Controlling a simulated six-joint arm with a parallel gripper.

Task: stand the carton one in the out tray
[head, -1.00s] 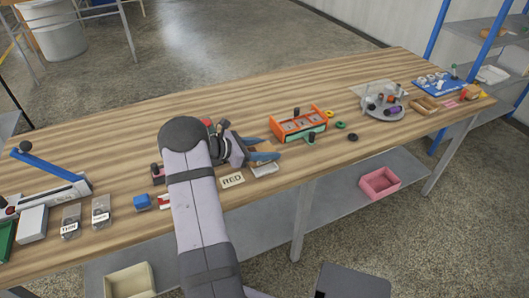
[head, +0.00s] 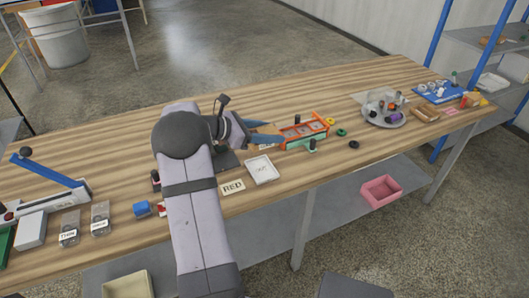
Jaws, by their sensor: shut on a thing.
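My gripper (head: 276,132), with two blue fingers, reaches right from my arm above the bench. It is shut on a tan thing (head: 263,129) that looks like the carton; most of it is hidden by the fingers. The out tray (head: 262,171) is a shallow white tray with a label in it, lying on the bench just below the gripper in the picture. I see nothing standing in it. The held thing is apart from the tray, toward the back of the bench.
An orange and green rack (head: 304,133) stands close to the fingertips on the right. A round grey plate (head: 385,113) with small items is farther right. The back of the bench is clear.

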